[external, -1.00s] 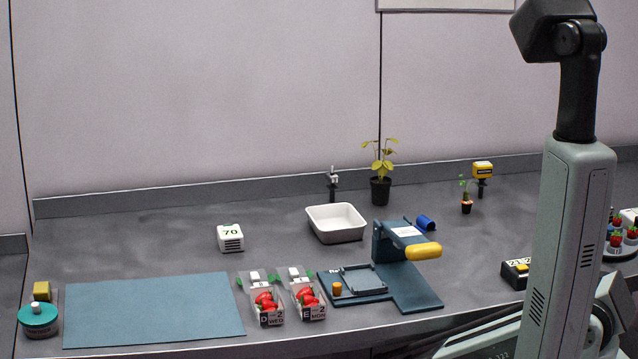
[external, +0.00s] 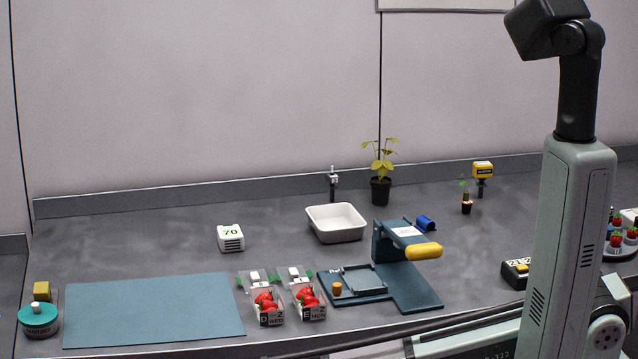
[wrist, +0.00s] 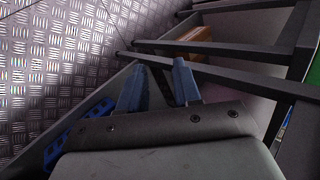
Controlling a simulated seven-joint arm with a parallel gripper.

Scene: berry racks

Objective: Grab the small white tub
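The white tub (external: 336,224) is a shallow, open, rounded rectangular basin. It stands upright on the grey bench in the middle of the external view, and looks empty. My gripper is outside the external view; only my arm shows there, at the right. In the wrist view my gripper (wrist: 160,80) has two blue fingers spread apart with a gap between them and nothing held. It is far from the tub, which the wrist view does not show.
A blue press-like stand (external: 410,285) with a yellow handle is right in front of the tub. A potted plant (external: 381,190) stands behind it. Two strawberry punnets (external: 268,317) sit near the front edge. The wrist view shows dark frame bars (wrist: 225,80) and metal tread-plate floor (wrist: 60,60).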

